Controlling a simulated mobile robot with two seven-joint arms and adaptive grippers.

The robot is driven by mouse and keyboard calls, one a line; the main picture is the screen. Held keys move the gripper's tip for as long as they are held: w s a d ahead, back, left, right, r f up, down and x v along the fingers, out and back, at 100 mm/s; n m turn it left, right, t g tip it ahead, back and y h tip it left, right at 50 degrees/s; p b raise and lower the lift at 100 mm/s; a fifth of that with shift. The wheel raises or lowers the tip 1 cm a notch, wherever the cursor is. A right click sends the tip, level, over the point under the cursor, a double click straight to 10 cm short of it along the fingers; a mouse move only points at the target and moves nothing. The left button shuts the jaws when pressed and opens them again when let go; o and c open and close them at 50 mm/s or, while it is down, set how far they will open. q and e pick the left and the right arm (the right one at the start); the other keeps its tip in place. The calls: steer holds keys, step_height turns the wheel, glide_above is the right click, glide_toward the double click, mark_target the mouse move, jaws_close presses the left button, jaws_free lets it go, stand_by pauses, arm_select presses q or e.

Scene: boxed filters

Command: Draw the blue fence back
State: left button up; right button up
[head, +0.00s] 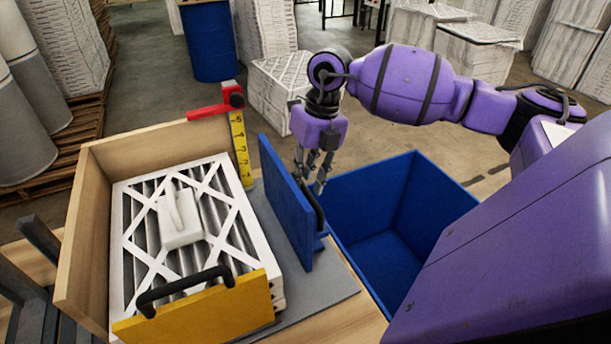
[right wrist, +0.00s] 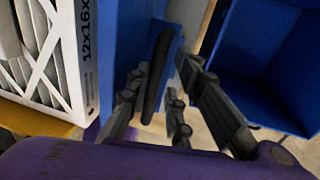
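The blue fence (head: 287,205) is an upright panel on a grey plate, standing to the right of a stack of white filters (head: 220,252), with a gap between them. Its black handle (head: 314,210) is on the side facing away from the filters. My right gripper (head: 315,188) points down at this handle, fingers apart. In the right wrist view, the handle (right wrist: 157,75) shows between the spread fingers of my right gripper (right wrist: 160,100); I cannot tell whether they touch it. The fence (right wrist: 142,35) rises beyond. My left gripper is not in view.
A wooden box frame (head: 84,235) borders the filters. A yellow panel with a black handle (head: 205,308) stands in front. A yellow ruler with a red clamp (head: 239,148) stands at the back. An open, empty-looking blue bin (head: 440,195) lies right of the fence.

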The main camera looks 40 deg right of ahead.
step_height(320, 180, up, 12)
steer(key=d, duration=0.2)
steer(key=shift+s, duration=0.3)
steer(key=shift+d+f, duration=0.1)
steer(key=shift+f, duration=0.05)
stand_by(0.6)
